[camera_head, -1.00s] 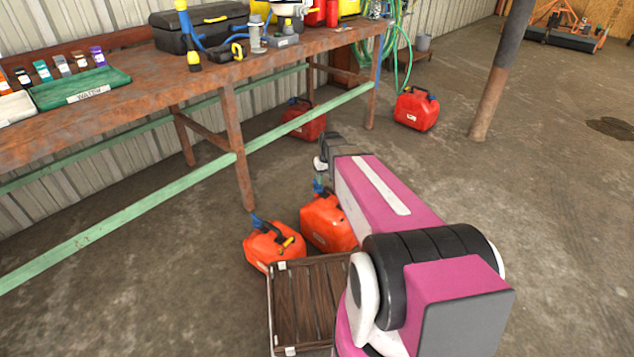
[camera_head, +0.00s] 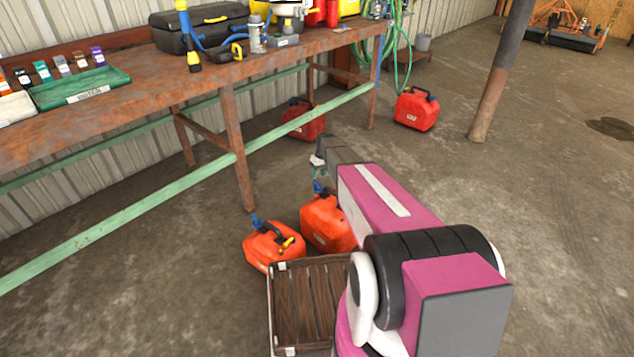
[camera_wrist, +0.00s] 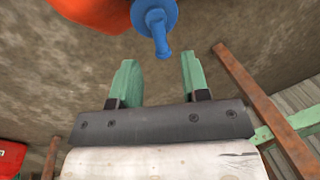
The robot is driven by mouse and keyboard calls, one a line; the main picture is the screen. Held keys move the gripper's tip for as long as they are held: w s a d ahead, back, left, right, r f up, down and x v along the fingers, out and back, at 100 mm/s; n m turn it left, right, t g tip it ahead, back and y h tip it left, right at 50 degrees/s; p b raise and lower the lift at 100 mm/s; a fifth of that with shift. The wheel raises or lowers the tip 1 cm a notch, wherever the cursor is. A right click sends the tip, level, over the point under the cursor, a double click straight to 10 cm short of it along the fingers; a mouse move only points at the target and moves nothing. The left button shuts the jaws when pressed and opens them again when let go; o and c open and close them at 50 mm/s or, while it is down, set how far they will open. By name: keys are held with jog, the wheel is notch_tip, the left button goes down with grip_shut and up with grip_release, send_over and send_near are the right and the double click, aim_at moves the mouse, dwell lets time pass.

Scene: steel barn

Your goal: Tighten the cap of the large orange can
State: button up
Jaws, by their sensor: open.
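The large orange can (camera_head: 322,224) stands on the concrete floor, partly hidden by my arm. Its blue cap with a spout (camera_head: 318,187) is at the top. In the wrist view the blue cap (camera_wrist: 155,22) is near the top, with part of the orange can (camera_wrist: 95,12) beside it. My gripper (camera_head: 318,172) is just above the cap in the head view. In the wrist view my gripper (camera_wrist: 158,62) has its two green fingers apart, with nothing between them. The spout tip shows beyond the gap, and no contact is visible.
A smaller orange can (camera_head: 268,247) with a blue cap stands close at left. A wooden slatted crate (camera_head: 310,300) is in front. A rusty workbench (camera_head: 150,85) with green rails is behind. Red cans (camera_head: 416,110) (camera_head: 303,120) stand farther back. The floor at right is open.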

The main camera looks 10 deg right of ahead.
jog(key=shift+s+a+f, duration=0.1)
jog(key=shift+a+f, duration=0.15)
jog(key=shift+f, duration=0.95)
jog(key=shift+s+a+f, duration=0.1)
jog(key=shift+a+f, duration=0.1)
jog(key=shift+f, duration=0.95)
grip_shut()
